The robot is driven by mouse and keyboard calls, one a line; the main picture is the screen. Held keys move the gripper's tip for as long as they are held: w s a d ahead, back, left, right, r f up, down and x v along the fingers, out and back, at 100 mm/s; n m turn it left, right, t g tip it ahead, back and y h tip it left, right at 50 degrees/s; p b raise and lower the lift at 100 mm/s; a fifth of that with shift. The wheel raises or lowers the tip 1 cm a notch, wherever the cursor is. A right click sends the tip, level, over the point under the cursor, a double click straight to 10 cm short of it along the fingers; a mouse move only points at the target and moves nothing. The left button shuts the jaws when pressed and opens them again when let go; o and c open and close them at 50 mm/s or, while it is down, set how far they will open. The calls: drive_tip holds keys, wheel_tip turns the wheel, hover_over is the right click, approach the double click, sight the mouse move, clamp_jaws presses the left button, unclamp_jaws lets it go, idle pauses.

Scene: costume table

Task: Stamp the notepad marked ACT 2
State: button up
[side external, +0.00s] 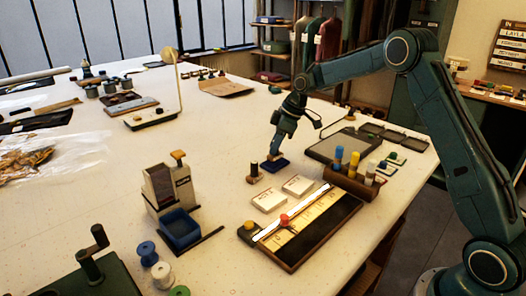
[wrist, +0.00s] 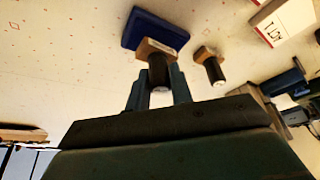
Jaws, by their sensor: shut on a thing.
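My gripper (wrist: 158,82) is shut on the dark handle of a wooden-based stamp (wrist: 153,47). In the side view my gripper (side external: 275,151) points down at the blue ink pad (side external: 275,166). The stamp base overlaps the edge of the ink pad in the wrist view (wrist: 140,22); I cannot tell if they touch. A second stamp (side external: 254,175) stands upright beside the pad, also in the wrist view (wrist: 210,66). Two white notepads (side external: 269,201) (side external: 298,186) lie nearer the side camera. One notepad (wrist: 285,22) in the wrist view seems marked ACT 1; the other marking is unreadable.
A wooden rack of coloured bottles (side external: 352,184) stands right of the notepads. A dark board with a ruler (side external: 318,217) lies in front. A dispenser with a blue tray (side external: 180,228) stands front left. A grey mat (side external: 330,148) lies behind the rack.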

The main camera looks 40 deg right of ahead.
drive_tip(key=shift+f, duration=0.55)
idle(1.1)
drive_tip(key=shift+r, duration=0.1)
drive_tip(key=shift+r, duration=3.45)
drive_tip(key=s+a, duration=0.3)
drive_tip(key=s, duration=1)
drive_tip(key=shift+s+a, duration=0.35)
drive_tip(key=shift+s, duration=0.05)
drive_tip(key=shift+f, duration=0.15)
drive_tip(key=shift+f, duration=2.8)
